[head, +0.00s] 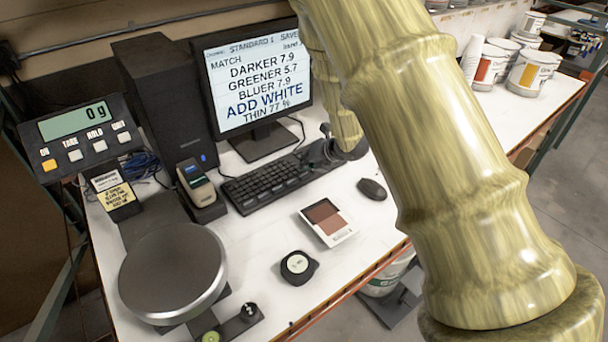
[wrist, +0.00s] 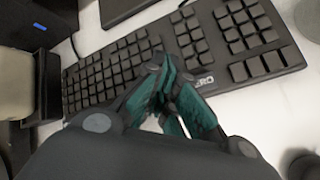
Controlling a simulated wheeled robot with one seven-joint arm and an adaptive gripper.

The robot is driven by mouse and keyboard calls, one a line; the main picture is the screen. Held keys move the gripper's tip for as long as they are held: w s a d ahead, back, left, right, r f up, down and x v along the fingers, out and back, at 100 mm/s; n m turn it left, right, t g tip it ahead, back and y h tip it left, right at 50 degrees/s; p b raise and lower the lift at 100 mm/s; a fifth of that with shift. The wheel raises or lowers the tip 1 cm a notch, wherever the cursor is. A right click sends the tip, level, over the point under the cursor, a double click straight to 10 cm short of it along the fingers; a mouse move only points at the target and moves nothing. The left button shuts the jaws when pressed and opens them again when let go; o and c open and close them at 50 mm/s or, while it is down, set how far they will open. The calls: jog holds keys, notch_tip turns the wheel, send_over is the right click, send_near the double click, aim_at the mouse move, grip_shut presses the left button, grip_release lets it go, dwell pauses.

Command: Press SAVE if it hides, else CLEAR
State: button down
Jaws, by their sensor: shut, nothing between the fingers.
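The monitor (head: 262,120) shows a MATCH page headed STANDARD and SAVE, cut off by my arm. It reads DARKER 7.9, GREENER 5.7, BLUER 7.9, ADD WHITE and THIN 77 %. The black keyboard (head: 262,186) lies in front of it; it also fills the top of the wrist view (wrist: 110,68). The key legends are too small to read, though the letters ERO show on its near edge in the wrist view. My gripper (head: 326,143) is over the keyboard's right part; its teal fingertips (wrist: 165,90) are together and empty. Whether they touch keys cannot be told.
A two-tone brown swatch card (head: 325,222), a mouse (head: 372,189) and a round black puck (head: 297,266) lie on the white bench. A handheld meter (head: 195,184) sits in its dock. The scale display (head: 80,135) reads 0 g. Paint cans stand at the far right.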

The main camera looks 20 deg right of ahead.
aim_at(307, 173)
dwell(0.3)
jog(key=shift+f+b, duration=0.4)
jog(key=shift+b, duration=0.15)
jog(key=shift+f+b, duration=0.35)
dwell(0.6)
jog(key=shift+r, duration=0.15)
dwell(0.3)
jog(key=shift+s+r+p, duration=0.1)
jog(key=shift+r+p, duration=0.25)
jog(key=shift+r, duration=0.3)
jog(key=shift+r+p, duration=1.35)
jog(key=shift+r, duration=1.15)
jog(key=shift+r, duration=0.1)
